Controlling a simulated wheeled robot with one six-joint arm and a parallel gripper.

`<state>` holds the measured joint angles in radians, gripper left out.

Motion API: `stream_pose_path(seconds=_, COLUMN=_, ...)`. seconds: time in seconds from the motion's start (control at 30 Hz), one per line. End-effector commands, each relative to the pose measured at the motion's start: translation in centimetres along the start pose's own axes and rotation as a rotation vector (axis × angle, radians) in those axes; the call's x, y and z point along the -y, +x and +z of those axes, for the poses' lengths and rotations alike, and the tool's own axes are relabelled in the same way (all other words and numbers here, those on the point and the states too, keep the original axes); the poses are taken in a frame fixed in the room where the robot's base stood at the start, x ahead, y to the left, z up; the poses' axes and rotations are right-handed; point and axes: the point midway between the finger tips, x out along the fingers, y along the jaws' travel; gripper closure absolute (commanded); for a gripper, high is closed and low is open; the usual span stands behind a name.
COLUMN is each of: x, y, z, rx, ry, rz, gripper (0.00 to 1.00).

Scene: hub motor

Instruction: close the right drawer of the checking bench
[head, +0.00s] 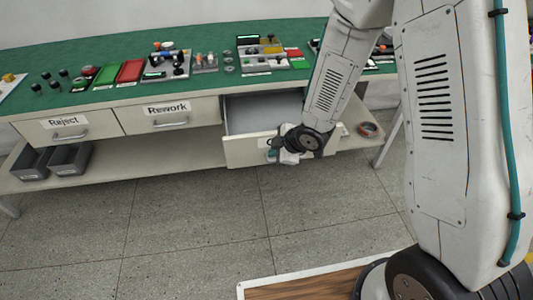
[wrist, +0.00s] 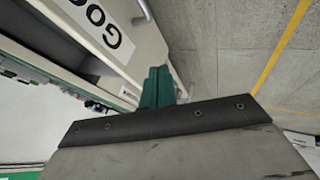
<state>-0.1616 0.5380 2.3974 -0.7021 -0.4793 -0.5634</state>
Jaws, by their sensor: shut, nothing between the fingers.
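The right drawer (head: 245,150) of the checking bench (head: 215,88) stands pulled out, its pale inside showing in the head view. My gripper (head: 271,154) is at the drawer's front panel, and the wrist covers much of that panel. In the wrist view the drawer front (wrist: 75,15) carries a label of which "Goo" can be read, with a grey handle (wrist: 144,12) beside it. My green fingers (wrist: 158,88) are together and empty, close to the front panel. I cannot tell whether they touch it.
The Reject drawer (head: 55,127) and Rework drawer (head: 172,112) are shut. A lower shelf (head: 130,163) holds dark bins (head: 70,158) and a reddish roll (head: 369,129). Parts and trays cover the green top. The tiled floor in front is clear, apart from a wood-topped platform (head: 310,285) near me.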

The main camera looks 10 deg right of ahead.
Motion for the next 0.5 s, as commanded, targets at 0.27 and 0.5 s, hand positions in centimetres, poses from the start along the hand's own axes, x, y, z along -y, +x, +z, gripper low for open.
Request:
stream_pose_path(seconds=0.27, x=0.3, y=4.7, z=-0.2, rx=0.001, ry=-0.004, rz=-0.007, gripper=1.00)
stream_pose_path(seconds=0.5, x=0.3, y=9.6, z=-0.1, rx=0.002, ry=-0.002, rz=-0.005, gripper=1.00)
